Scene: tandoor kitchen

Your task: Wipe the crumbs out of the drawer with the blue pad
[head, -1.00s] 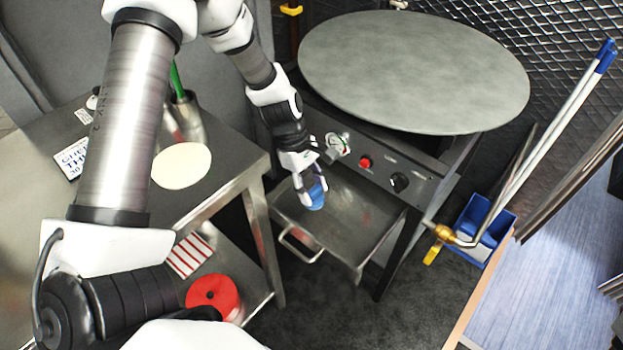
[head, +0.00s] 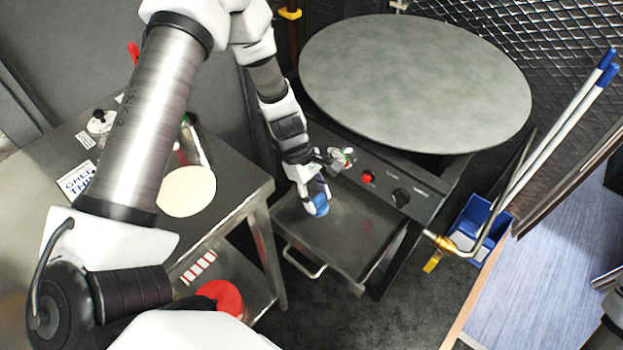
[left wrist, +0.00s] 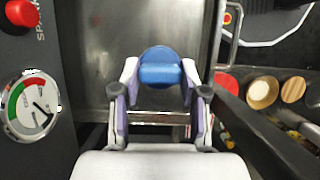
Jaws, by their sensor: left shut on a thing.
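The blue pad (head: 321,207) is a small round pad with a raised grip. My left gripper (head: 314,192) is shut on it and holds it over the left part of the open metal drawer (head: 345,232). In the left wrist view the blue pad (left wrist: 160,68) sits between the two fingers, with the drawer floor (left wrist: 115,45) around it. I cannot tell whether the pad touches the floor. No crumbs can be made out. The drawer sticks out below the round griddle, its handle (head: 303,264) at the front. My right gripper is not in view.
The large round griddle (head: 415,80) stands behind the drawer, with a panel of gauge, red button (head: 367,177) and knob. A steel table (head: 240,190) is at the left. A blue bin (head: 477,225) with long-handled tools stands at the right. Dark floor is clear in front.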

